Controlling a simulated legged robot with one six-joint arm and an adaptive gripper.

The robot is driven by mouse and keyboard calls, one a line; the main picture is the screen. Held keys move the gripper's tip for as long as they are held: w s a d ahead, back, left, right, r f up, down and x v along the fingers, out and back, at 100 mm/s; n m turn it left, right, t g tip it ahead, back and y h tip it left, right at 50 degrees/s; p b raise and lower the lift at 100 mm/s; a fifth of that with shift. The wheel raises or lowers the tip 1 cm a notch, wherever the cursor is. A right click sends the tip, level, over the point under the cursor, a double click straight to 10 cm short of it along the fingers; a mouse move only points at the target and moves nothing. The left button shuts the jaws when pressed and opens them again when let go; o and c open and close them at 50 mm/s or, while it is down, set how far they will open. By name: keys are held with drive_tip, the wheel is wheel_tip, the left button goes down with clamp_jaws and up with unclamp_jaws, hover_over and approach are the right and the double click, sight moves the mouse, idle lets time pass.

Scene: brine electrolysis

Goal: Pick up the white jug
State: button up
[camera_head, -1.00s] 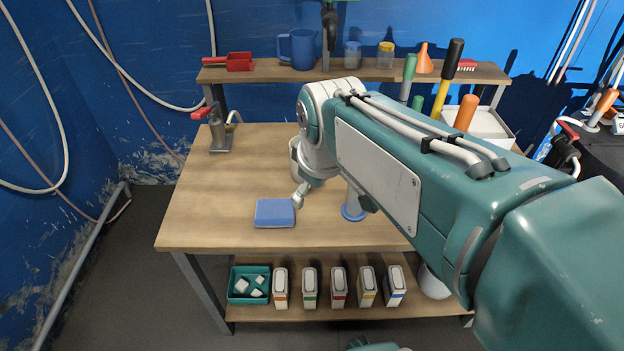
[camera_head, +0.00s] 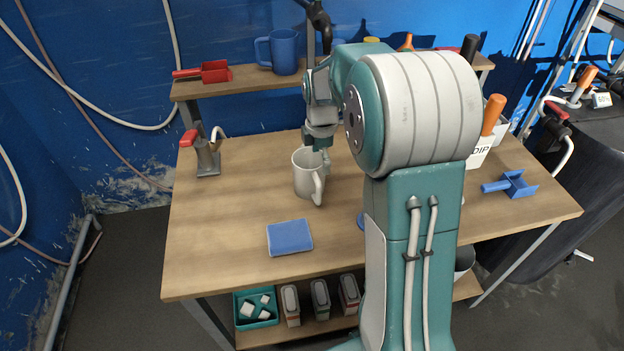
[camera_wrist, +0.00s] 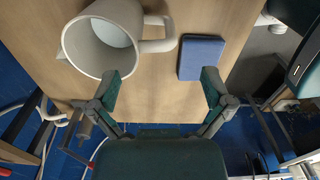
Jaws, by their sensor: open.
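The white jug (camera_head: 305,174) stands upright on the wooden table, left of my arm, with its handle toward the front right. In the wrist view the jug (camera_wrist: 80,48) is at the upper left, seen from above, and looks empty. My gripper (camera_head: 320,150) is above and just behind the jug's rim. In the wrist view my gripper (camera_wrist: 166,82) is open, with its left fingertip close to the jug's rim and bare table between the fingers. I cannot tell whether that fingertip touches the rim. The jug's handle lies above the gap between the fingers in that view.
A blue sponge-like block (camera_head: 290,237) lies in front of the jug. A red-handled metal device (camera_head: 207,152) stands at the table's back left. A shelf with a blue mug (camera_head: 284,50) and a red scoop (camera_head: 215,71) is behind. A blue scoop (camera_head: 512,186) lies at right.

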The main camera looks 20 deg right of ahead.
sight(316, 178)
drive_tip(key=f, duration=0.1)
drive_tip(key=a+f, duration=0.1)
drive_tip(key=shift+f, duration=0.4)
wheel_tip(316, 178, down, 5)
drive_tip(key=shift+w+d+r, duration=0.1)
drive_tip(key=shift+w+d, duration=0.05)
drive_tip(key=c, duration=1.2)
